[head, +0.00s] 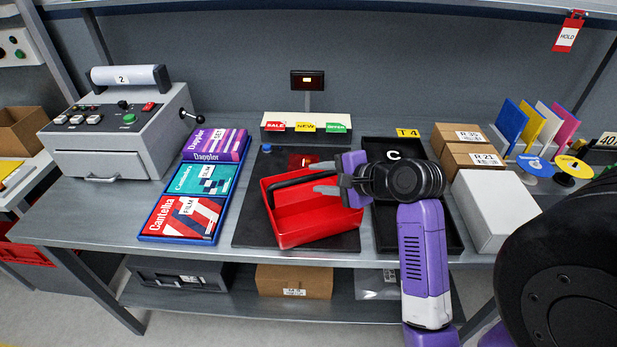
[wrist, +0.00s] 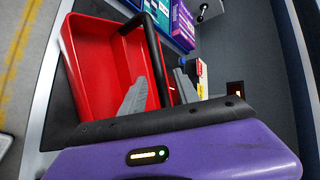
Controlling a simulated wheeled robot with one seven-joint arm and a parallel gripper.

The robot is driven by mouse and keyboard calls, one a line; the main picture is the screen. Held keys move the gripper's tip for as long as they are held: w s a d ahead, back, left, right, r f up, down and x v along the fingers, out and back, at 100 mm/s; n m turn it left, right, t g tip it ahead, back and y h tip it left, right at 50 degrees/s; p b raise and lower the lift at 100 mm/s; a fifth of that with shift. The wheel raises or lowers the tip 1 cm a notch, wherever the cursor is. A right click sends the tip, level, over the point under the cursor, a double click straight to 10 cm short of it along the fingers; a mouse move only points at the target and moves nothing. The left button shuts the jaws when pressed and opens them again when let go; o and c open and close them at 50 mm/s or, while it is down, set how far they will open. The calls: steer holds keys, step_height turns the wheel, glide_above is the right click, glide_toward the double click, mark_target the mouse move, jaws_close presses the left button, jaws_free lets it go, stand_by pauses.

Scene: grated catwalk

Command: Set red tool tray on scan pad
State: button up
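The red tool tray (head: 318,222) is an open box with a black bar handle (head: 295,179). It sits turned at an angle over the dark scan pad (head: 247,228), within the pad's left and right edges. My gripper (head: 315,177) is at the tray's far right side, fingers pointing left near the handle. In the wrist view, the tray (wrist: 88,65) is at left, and the handle (wrist: 152,50) runs between the two grey fingers, with gaps showing beside it. The fingers are apart and do not visibly pinch it. The tray's right end is partly hidden by my wrist.
A blue tray (head: 150,238) of film boxes lies left of the pad. A black tray (head: 385,238) marked T4 lies right, under my arm. Cartons (head: 468,158) and a white box (head: 492,212) stand farther right. A small display (head: 307,80) and label strip stand behind.

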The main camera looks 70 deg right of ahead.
steer(key=v, duration=0.5)
stand_by(0.6)
